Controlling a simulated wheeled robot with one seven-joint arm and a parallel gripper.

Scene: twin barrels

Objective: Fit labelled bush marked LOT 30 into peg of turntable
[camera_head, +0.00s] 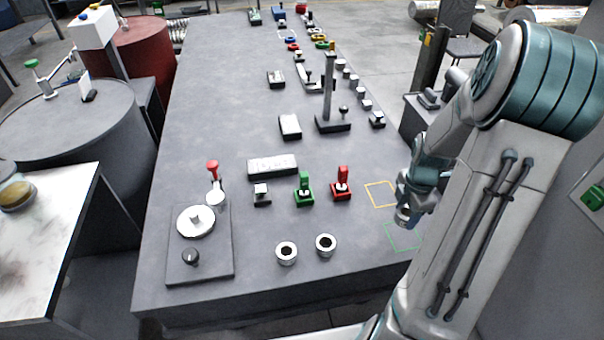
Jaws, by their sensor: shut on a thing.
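The turntable (183,228) is a round pale disc on a dark square plate at the table's near left, with a short upright peg (195,216) at its middle. Two pale ring-shaped bushes (287,259) (326,249) stand upright on the table to the right of the turntable, their dark bores facing up. My gripper (406,211) is at the right, over the table's right side near the green outline, far from the peg. It is shut on a small grey round piece (403,219) that looks like a bush. My arm partly hides it. No LOT marking is readable.
A black knob (191,257) and a red-topped lever (213,175) sit by the turntable. A grey block (272,166), a green clamp (304,190) and a red clamp (341,185) stand behind the bushes. A dark post (329,90) rises farther back. The near table edge is clear.

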